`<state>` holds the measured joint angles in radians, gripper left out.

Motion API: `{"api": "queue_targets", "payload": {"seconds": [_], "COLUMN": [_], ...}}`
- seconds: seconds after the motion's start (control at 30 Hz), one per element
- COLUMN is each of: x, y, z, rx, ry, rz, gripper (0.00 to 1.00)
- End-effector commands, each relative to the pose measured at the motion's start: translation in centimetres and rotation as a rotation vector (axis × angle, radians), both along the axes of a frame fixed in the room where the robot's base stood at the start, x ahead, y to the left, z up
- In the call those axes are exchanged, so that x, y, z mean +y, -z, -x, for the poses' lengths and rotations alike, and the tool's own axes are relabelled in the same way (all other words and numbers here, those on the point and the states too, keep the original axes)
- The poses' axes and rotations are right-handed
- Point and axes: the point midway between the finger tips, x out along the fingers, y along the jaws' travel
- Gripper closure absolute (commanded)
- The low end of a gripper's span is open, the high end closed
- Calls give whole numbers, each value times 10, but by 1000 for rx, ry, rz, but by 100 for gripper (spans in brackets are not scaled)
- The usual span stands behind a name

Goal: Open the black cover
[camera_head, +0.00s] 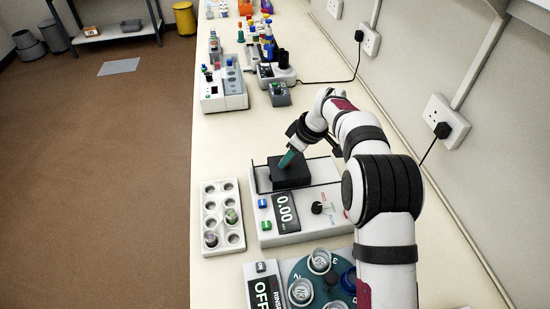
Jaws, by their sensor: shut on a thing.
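The black cover (291,177) is a dark block on top of the white instrument (327,209) with the 0.00 display. My gripper (287,160) comes down at a slant from the upper right, and its teal tip meets the top of the cover. The gripper appears shut on the cover there; the exact contact is small and partly hidden. The cover sits in a dark frame at the back of the instrument and looks roughly level.
A white rack (222,217) with several wells stands left of the instrument. A machine with a teal round plate (300,268) and an OFF display is in front. Other devices and bottles stand further back. A wall with sockets (446,120) bounds the right.

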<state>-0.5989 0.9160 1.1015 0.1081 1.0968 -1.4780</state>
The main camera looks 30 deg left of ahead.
Motion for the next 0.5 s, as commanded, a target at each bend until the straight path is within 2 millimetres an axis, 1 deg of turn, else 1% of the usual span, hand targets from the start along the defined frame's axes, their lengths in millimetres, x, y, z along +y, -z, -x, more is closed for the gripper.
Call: {"api": "queue_targets", "payload": {"seconds": [0.03, 0.1, 0.2, 0.33, 0.5], "x": [-10, -23, -38, -50, -53], "y": [0, 1, 0, 0, 0], "z": [-10, -23, -38, -49, -52], "rx": [1, 1, -1, -1, -1], "ry": [5, 4, 3, -1, -1], "rz": [1, 1, 0, 1, 1], "gripper": [100, 100, 100, 100, 100]}}
